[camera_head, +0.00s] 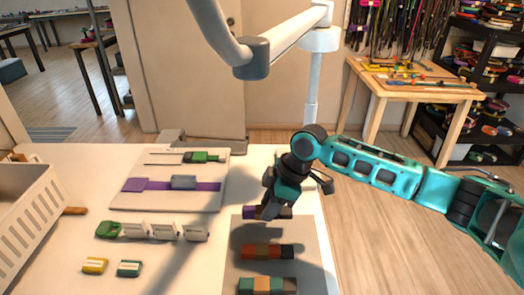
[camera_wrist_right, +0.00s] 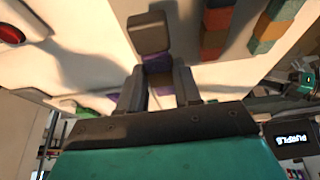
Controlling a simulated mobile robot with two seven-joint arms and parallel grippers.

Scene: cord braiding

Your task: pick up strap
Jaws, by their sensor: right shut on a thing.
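The strap (camera_head: 249,212) is a short bar of purple, brown and dark blocks at the far end of the light grey mat (camera_head: 238,250). My right gripper (camera_head: 267,208) comes down over its middle, and its fingers hide part of it. In the right wrist view, my right gripper (camera_wrist_right: 158,85) is shut on the strap (camera_wrist_right: 155,62), with one dark finger on each side. I cannot tell whether the strap is lifted clear of the mat. My left gripper is not in view.
An orange-brown strap (camera_head: 267,251) and a green-orange strap (camera_head: 267,285) lie nearer on the mat. A board (camera_head: 216,204) with a purple strip is to the left. A beige crate (camera_head: 25,220) stands at the left edge. A white lamp arm (camera_head: 290,38) hangs above.

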